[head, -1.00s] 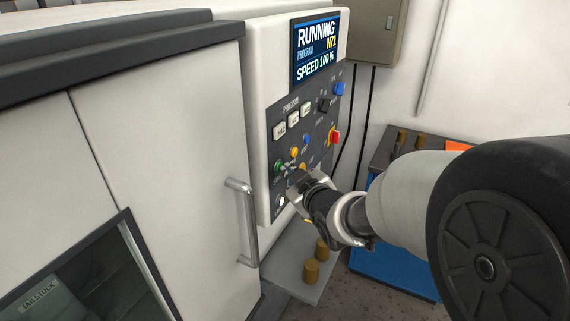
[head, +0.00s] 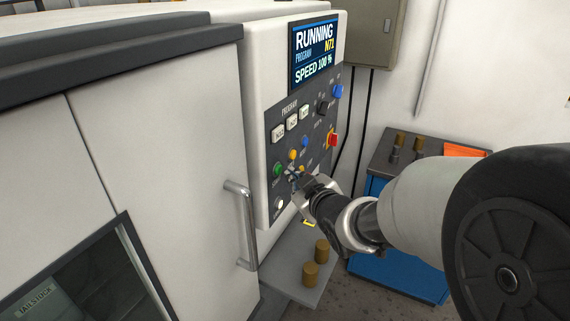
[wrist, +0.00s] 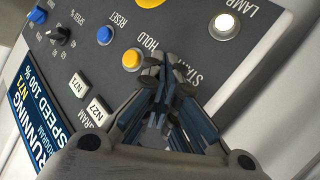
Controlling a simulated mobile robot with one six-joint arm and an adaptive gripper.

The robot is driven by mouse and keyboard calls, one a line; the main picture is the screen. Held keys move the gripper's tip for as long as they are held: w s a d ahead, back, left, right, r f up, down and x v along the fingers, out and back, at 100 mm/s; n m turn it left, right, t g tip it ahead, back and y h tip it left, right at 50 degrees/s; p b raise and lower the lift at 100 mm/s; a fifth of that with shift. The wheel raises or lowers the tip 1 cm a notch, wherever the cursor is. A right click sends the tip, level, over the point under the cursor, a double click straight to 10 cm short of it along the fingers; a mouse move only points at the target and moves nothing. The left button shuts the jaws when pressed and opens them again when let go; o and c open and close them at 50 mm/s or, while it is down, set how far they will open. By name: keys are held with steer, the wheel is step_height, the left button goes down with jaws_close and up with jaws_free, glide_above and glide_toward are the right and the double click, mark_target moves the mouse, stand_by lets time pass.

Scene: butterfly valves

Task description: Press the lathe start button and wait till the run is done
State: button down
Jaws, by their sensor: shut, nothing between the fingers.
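The lathe's control panel (head: 262,215) carries a green button (head: 277,170), the start button by the START label in the wrist view. In the head view it shows just left of my fingertips; in the wrist view my fingers hide it. My gripper (head: 292,174) is shut and empty, close in front of the panel; a small gap to the green button seems to show. The wrist view shows its closed fingertips (wrist: 163,68) over the START label. The screen (head: 314,52) reads RUNNING, PROGRAM N71, SPEED 100 %.
Yellow (head: 292,155) and blue (head: 304,142) buttons sit beside the green one. A red knob (head: 333,140) is to the right, and a white lamp button (wrist: 227,24) is below. The door handle (head: 241,225) stands out left of the panel. A grey shelf (head: 283,268) holds brown cylinders.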

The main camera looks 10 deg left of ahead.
steer(key=shift+s+d+p, duration=0.1)
steer(key=shift+s+d, duration=0.2)
steer(key=shift+d, duration=0.5)
steer(key=shift+s+d+p, duration=0.1)
steer(key=shift+s+d, duration=0.15)
steer(key=shift+d, duration=0.5)
steer(key=shift+s+d+p, duration=0.1)
steer(key=shift+s+d, duration=0.2)
steer(key=shift+d, duration=0.5)
steer(key=s+d+r+m+g+h, duration=0.25)
steer(key=s+d+m+h, duration=0.35)
steer(key=s+d, duration=0.6)
steer(key=s+d+f+m+g, duration=0.1)
steer(key=s+f+m+g, duration=0.1)
steer(key=s, duration=0.8)
steer(key=s+d+f+m+g, duration=0.2)
steer(key=s+g, duration=0.2)
steer(key=s, duration=0.6)
steer(key=shift+s+m+h+b, duration=0.3)
steer(key=shift+s+m, duration=0.05)
steer(key=shift+m, duration=0.05)
stand_by(2.0)
